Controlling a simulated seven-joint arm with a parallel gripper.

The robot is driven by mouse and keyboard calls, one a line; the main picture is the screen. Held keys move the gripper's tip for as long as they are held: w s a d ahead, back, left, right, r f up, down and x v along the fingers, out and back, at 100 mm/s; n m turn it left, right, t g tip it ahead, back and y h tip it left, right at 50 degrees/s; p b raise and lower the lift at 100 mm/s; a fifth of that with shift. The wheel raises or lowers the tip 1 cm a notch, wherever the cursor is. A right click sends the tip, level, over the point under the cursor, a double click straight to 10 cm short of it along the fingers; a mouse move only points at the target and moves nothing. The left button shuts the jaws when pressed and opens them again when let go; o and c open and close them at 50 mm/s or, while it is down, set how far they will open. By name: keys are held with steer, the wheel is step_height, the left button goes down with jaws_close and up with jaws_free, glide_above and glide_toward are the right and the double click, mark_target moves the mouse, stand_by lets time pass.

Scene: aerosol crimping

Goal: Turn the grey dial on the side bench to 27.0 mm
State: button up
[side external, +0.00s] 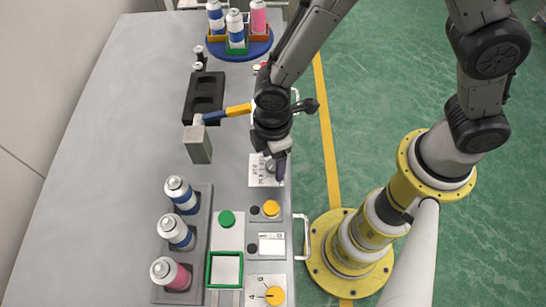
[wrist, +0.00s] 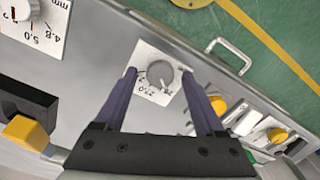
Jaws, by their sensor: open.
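The grey dial (wrist: 160,73) sits on a white scale plate (wrist: 143,88) on the bench, with small numbers around it that are too small to read surely. My gripper (wrist: 157,71) is open, with one dark purple finger on each side of the dial in the wrist view. I see a gap between each finger and the dial; how far the tips are above the plate I cannot tell. In the side external view my gripper (side external: 276,168) is over the plate (side external: 258,180), and the dial (side external: 270,166) is partly hidden by it.
A second dial (wrist: 22,10) marked in mm is at the wrist view's upper left. Yellow knobs (side external: 271,208) (side external: 275,296), a green button (side external: 227,219) and a metal handle (side external: 306,238) are nearby.

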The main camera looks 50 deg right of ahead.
jaws_close()
stand_by(0.4)
steer(key=m, duration=0.4)
steer(key=shift+m, duration=0.3)
steer(key=m, duration=0.4)
steer(key=shift+m, duration=0.7)
jaws_free()
